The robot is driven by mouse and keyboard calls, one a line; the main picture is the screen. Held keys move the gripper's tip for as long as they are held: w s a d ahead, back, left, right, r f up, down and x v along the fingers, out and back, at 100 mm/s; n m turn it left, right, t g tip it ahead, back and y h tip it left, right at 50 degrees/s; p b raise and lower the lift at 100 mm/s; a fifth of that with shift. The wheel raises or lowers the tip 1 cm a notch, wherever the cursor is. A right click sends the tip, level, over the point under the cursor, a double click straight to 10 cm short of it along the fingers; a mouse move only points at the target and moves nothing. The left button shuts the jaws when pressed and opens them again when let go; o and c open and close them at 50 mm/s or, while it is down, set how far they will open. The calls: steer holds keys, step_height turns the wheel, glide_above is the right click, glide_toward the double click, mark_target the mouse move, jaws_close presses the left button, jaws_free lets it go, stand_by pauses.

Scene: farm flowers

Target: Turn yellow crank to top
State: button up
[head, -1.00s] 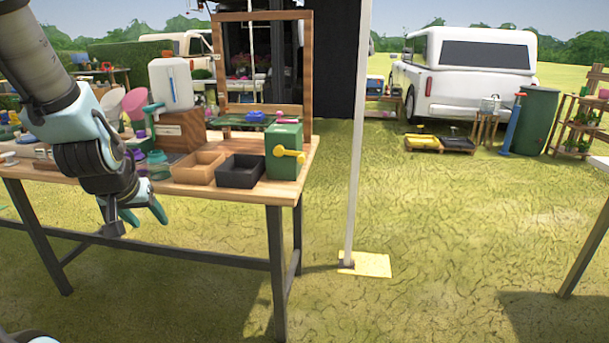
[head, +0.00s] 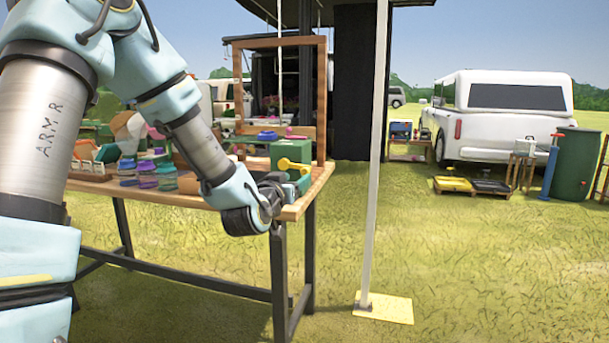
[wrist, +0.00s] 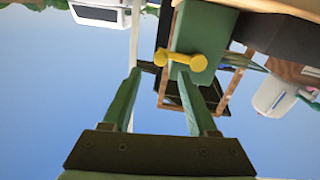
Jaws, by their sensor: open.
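The yellow crank (head: 294,165) is on the front face of a green box (head: 284,150) at the right end of the table. Its arm points right and slightly down in the head view. In the wrist view, which is upside down, the crank (wrist: 180,60) lies nearly level across the green box (wrist: 204,32), just beyond my fingertips. My gripper (wrist: 160,74) is open and empty, with its two green fingers apart, aimed at the crank. In the head view my wrist is in front of the box, and the fingers are partly hidden behind it.
The wooden table (head: 305,200) has bottles (head: 147,175) and other items to the left of the box. A wooden frame (head: 321,100) stands behind the box. A white pole (head: 374,200) rises from the grass to the right.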

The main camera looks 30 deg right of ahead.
mark_target(304, 172)
steer(key=x, duration=0.6)
steer(key=shift+w+d+f, duration=0.1)
steer(key=shift+w+d, duration=0.15)
jaws_close()
stand_by(1.2)
